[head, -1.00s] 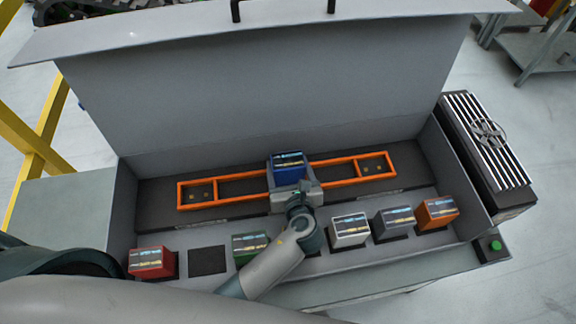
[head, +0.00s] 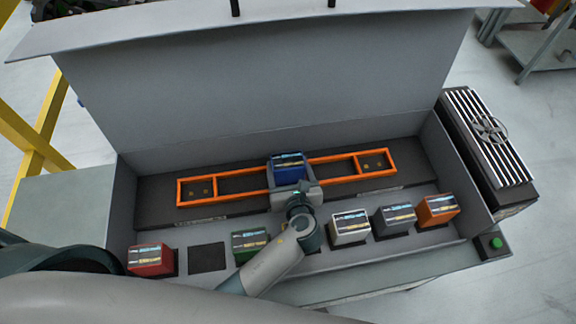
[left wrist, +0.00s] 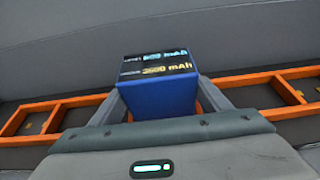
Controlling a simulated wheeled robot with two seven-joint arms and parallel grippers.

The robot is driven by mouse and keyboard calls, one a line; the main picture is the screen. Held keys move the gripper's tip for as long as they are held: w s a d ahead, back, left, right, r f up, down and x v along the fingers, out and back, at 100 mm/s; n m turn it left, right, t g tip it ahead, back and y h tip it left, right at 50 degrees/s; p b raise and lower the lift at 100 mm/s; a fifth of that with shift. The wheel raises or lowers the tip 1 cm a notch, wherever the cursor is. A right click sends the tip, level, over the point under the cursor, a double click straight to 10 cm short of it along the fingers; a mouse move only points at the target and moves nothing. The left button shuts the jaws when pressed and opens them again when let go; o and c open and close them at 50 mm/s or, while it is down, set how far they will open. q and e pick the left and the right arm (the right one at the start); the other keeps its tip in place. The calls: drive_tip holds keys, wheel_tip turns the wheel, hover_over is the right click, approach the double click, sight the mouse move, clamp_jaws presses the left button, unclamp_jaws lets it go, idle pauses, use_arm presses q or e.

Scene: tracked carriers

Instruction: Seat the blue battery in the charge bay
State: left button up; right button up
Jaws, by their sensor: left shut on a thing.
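The blue battery (head: 288,168) is a box with a dark labelled top, upright between the fingers of my left gripper (head: 291,183). The gripper is shut on it, with one finger on each side. In the left wrist view the battery (left wrist: 160,98) shows its blue face and its label. It is at the middle of an orange frame (head: 235,196), and its underside is hidden. The frame has an end bay with gold contacts on the left (head: 199,190) and another on the right (head: 373,165). I cannot tell which is the charge bay. My right gripper is not in view.
Along the front row stand a red battery (head: 151,260), a green one (head: 247,245), a white one (head: 350,229), a grey one (head: 394,219) and an orange one (head: 437,209). A dark empty pad (head: 207,257) lies between red and green. Grey walls and a raised lid (head: 270,80) enclose the box.

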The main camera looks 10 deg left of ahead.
use_arm(q)
drive_tip(key=shift+f, duration=0.15)
drive_tip(key=o, duration=1.8)
drive_tip(key=shift+o, duration=0.2)
drive_tip(key=shift+f, duration=0.15)
drive_tip(key=shift+b+v, duration=2.3)
drive_tip(key=shift+v, duration=6.45)
